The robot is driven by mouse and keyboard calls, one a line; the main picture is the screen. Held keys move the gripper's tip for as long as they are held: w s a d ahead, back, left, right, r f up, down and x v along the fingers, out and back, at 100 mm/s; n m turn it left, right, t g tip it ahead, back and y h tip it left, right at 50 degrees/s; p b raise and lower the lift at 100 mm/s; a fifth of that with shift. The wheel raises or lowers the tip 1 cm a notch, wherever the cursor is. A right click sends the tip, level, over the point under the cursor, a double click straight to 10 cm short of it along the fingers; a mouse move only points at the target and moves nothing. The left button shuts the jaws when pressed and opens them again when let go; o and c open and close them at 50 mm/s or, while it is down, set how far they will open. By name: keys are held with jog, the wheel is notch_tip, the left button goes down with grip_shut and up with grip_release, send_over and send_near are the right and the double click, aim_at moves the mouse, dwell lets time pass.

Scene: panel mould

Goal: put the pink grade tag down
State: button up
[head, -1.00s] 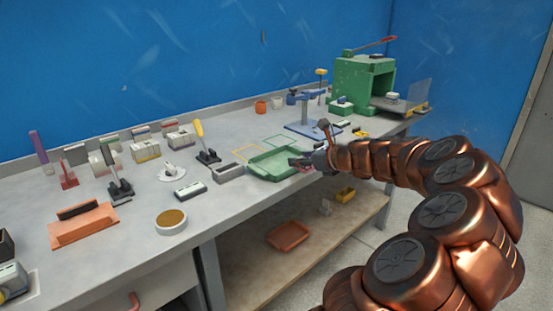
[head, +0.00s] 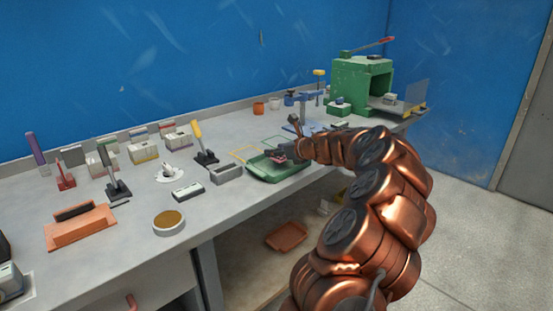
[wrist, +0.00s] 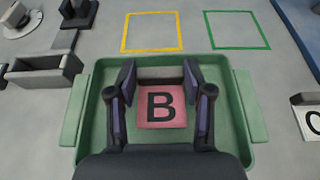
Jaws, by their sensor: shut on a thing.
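The pink grade tag (wrist: 161,106) is a flat square with a black letter B. My gripper (wrist: 160,80) is shut on it, with one dark finger on each side. The tag is over the inside of the green tray (wrist: 74,112), and I cannot tell whether it touches the tray floor. In the head view my gripper (head: 281,154) reaches over the tray (head: 262,176) from the right, and the tag is mostly hidden there.
A yellow outline (wrist: 152,32) and a green outline (wrist: 237,30) lie empty on the bench beyond the tray. A grey open box (wrist: 43,72) stands left of the tray. A white card with a letter (wrist: 312,122) lies to the right. The green press (head: 360,84) stands farther back.

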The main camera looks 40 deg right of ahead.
jog(key=shift+f, duration=1.25)
jog(key=shift+f, duration=0.15)
jog(key=o, duration=0.9)
jog(key=shift+o, duration=0.2)
jog(key=shift+s+r, duration=0.2)
jog(key=v, duration=1.1)
jog(key=shift+s+r+p, duration=0.2)
jog(key=shift+s+p, duration=0.1)
jog(key=shift+a, duration=0.1)
